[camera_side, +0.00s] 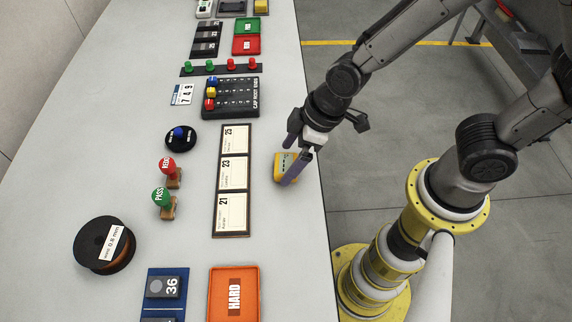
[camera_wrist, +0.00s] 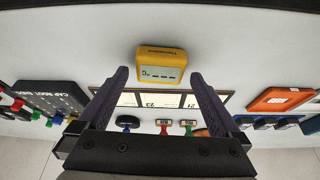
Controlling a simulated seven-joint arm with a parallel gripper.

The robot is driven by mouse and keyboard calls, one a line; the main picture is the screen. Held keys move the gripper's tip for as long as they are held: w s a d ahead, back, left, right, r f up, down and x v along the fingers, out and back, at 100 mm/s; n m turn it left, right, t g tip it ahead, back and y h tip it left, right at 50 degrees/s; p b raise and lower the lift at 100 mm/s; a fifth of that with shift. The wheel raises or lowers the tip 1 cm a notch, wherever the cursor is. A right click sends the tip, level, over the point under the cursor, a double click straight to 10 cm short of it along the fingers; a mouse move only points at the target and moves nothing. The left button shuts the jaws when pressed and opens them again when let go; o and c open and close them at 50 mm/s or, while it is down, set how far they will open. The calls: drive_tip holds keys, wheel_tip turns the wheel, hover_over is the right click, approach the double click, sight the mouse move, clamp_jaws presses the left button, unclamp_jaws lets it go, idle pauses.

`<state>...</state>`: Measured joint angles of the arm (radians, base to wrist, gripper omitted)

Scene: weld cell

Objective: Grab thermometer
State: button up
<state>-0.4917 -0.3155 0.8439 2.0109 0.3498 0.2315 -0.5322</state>
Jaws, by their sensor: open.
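The thermometer (camera_wrist: 161,67) is a yellow block with a pale display showing dashes and a °C sign. In the side view the thermometer (camera_side: 281,167) sits on the white table near its right edge, partly hidden behind my gripper (camera_side: 289,162). My gripper points down at it, with its purple fingers close to it. In the wrist view my gripper (camera_wrist: 160,83) is open, and the thermometer shows past the fingertips, roughly centred between them. I cannot tell whether either finger touches it.
A framed card board (camera_side: 231,233) lies just left of the thermometer. The cap root bins block (camera_side: 231,97) is farther back. Red (camera_side: 168,166) and green (camera_side: 161,197) stamps, a wire spool (camera_side: 86,262) and an orange tray (camera_side: 213,312) are on the table. The table's right edge is close by.

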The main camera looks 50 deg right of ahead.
drive_tip(key=shift+w+a+f, duration=0.15)
drive_tip(key=shift+w+f, duration=0.05)
drive_tip(key=shift+f, duration=0.4)
drive_tip(key=c, duration=1.3)
drive_tip(key=shift+r, duration=0.15)
